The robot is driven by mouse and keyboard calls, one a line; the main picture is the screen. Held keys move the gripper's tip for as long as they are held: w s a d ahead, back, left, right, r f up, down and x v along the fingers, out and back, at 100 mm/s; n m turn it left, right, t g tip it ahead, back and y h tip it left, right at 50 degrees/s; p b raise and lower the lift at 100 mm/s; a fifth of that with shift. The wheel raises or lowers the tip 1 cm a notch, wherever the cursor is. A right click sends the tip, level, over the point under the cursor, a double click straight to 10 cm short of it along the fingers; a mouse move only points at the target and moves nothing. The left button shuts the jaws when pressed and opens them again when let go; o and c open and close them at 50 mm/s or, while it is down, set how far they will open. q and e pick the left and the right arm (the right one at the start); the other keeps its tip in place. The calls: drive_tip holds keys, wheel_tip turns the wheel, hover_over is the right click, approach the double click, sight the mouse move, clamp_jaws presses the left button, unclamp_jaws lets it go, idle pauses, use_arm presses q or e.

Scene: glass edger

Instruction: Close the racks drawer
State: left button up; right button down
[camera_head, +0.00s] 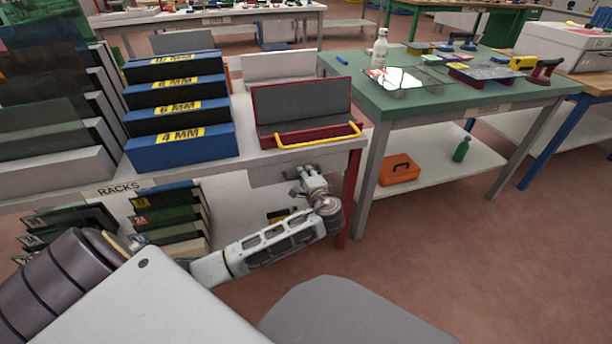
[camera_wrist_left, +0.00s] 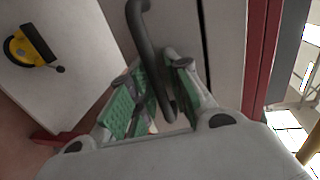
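The racks bench, labelled RACKS (camera_head: 118,189), stands at the left in the head view. The pale drawer front (camera_head: 270,176) is under its top at the right end. Its dark curved handle (camera_wrist_left: 148,45) shows in the left wrist view, with a pale panel and a dark gap behind it at the right. My left gripper (camera_head: 308,178) is at the drawer front; in the wrist view its green-padded fingers (camera_wrist_left: 155,88) stand apart with the handle between them. Whether they touch it is unclear. How far the drawer stands out is hard to tell. My right gripper is not in view.
Blue boxes (camera_head: 180,146) and a red-edged rack with a yellow bar (camera_head: 318,138) stand on the bench. A red leg (camera_head: 351,195) is beside my left gripper. A green-topped table (camera_head: 440,110) is at the right. Floor in front is clear.

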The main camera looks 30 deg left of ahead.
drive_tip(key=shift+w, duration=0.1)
use_arm(q)
drive_tip(key=v, duration=1.2)
drive_tip(key=shift+f, duration=0.1)
idle(0.5)
